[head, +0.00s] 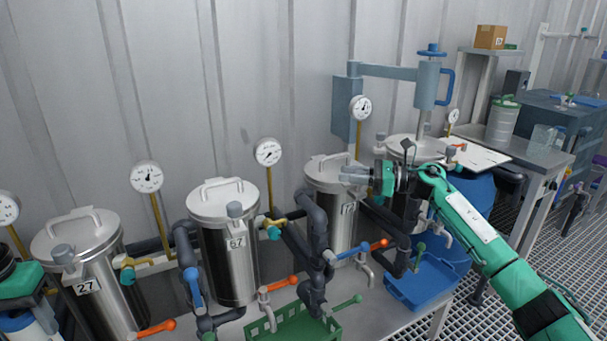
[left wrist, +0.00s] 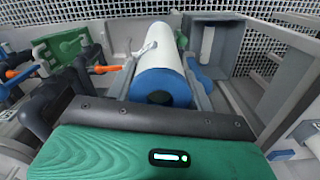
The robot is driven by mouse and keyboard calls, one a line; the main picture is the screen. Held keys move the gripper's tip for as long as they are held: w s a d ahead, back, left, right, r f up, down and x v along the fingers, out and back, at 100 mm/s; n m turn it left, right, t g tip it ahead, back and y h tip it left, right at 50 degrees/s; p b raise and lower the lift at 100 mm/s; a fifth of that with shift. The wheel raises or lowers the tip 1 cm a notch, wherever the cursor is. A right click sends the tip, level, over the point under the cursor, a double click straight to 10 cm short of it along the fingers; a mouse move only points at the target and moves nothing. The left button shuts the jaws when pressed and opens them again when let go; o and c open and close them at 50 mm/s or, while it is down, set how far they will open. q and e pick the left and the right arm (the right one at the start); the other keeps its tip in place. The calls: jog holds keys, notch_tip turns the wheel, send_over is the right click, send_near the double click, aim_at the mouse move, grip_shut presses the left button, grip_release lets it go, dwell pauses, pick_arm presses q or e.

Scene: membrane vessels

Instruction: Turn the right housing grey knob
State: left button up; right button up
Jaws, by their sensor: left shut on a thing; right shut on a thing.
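The right housing (head: 335,222) is a steel vessel with a handled lid, standing rightmost of three in the head view. My right gripper (head: 350,175) reaches in from the right, with its fingers shut at the front of that lid. They close on the grey knob there, which they mostly hide. Matching grey knobs show on the middle housing (head: 235,209) and the left housing (head: 63,253). My left gripper (head: 18,290) is at the far left edge, shut on a white cylinder with blue ends (head: 18,325). The cylinder also shows in the left wrist view (left wrist: 160,72).
Gauges on brass stems, dark pipes and orange, blue and green lever valves crowd around the housings. A green crate (head: 300,325) and a blue tray (head: 420,285) are at the front. A blue-grey hoist arm (head: 400,71) stands behind. A steel table (head: 535,150) is at right.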

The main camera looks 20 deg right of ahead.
jog(key=o, duration=1)
jog(key=shift+c, duration=0.2)
jog(key=b+v, duration=0.1)
jog(key=v, duration=1)
jog(key=shift+s+d, duration=0.2)
jog(key=shift+d, duration=0.15)
